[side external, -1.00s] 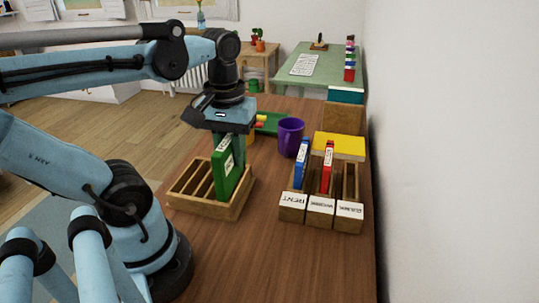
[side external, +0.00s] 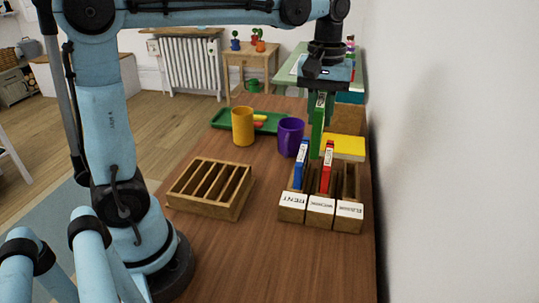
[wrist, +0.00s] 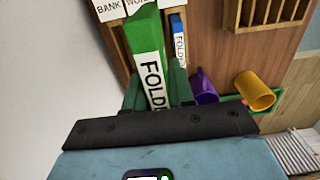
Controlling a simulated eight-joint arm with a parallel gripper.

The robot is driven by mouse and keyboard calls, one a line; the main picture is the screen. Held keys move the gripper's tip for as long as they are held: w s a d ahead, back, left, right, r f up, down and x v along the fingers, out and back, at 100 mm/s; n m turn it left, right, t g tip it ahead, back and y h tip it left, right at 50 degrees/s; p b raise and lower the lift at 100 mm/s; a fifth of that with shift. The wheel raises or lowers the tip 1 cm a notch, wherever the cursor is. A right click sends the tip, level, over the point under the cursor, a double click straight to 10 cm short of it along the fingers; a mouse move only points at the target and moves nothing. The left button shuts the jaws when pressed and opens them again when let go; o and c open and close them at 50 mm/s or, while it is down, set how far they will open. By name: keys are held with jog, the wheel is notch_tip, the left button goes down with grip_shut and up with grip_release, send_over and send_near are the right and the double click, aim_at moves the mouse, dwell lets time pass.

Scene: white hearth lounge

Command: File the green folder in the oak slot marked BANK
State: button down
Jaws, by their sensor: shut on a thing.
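My gripper (side external: 322,95) is shut on the green folder (side external: 318,125) and holds it upright above the table's far right part. In the wrist view the folder (wrist: 148,50) sits between the fingers, its label facing the camera. In the side view it appears behind the oak slots. The oak slot marked BANK (side external: 349,211) is the rightmost of three and looks empty; its label also shows in the wrist view (wrist: 108,6). The red folder (side external: 327,168) stands in the middle slot and the blue folder (side external: 300,165) in the RENT slot (side external: 291,208). The folder's exact height is unclear.
A wooden rack (side external: 205,207) with empty slots stands at left. A purple mug (side external: 290,138), yellow mug (side external: 243,127) and green tray (side external: 222,119) are further back. A yellow book (side external: 343,147) lies behind the slots, near the white wall (side external: 450,150).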

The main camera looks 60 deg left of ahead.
jog(key=w+d+f, duration=0.3)
jog(key=w, duration=0.6)
jog(key=shift+d, duration=0.3)
jog(key=shift+w+f, duration=0.1)
jog(key=shift+f, duration=0.15)
notch_tip(320, 180, down, 8)
jog(key=shift+r, duration=0.2)
jog(key=shift+f, duration=2.1)
jog(key=c, duration=0.9)
grip_release()
